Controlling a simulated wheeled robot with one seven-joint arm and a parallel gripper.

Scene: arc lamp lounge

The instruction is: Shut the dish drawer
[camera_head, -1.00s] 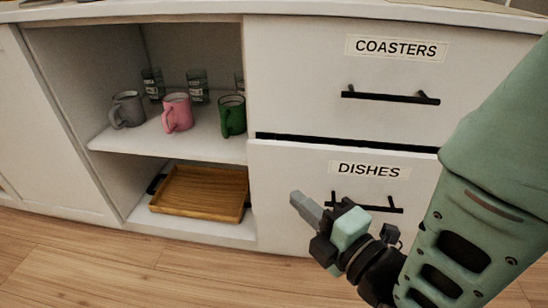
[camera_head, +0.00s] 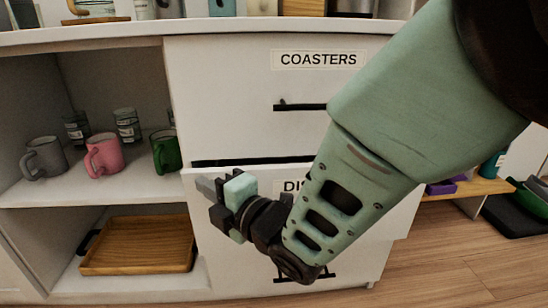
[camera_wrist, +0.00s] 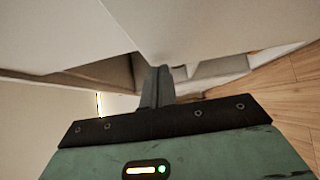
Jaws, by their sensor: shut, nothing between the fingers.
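The dish drawer (camera_head: 228,265) is the white lower drawer, its label partly hidden behind my arm. Its front stands out from the cabinet, with a dark gap along its top edge, so it is partly open. Part of its dark bar handle (camera_head: 290,273) shows below my arm. My gripper (camera_head: 204,186) is shut and empty, in front of the drawer's upper left part; I cannot tell whether it touches. In the wrist view the closed fingers (camera_wrist: 157,86) point at pale cabinet surfaces.
The coasters drawer (camera_head: 235,110) above looks shut. At left, open shelves hold a grey mug (camera_head: 44,157), a pink mug (camera_head: 104,153), a green mug (camera_head: 165,151), jars and a wooden tray (camera_head: 140,245). A low bench (camera_head: 470,187) with items stands at right. Wooden floor lies in front.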

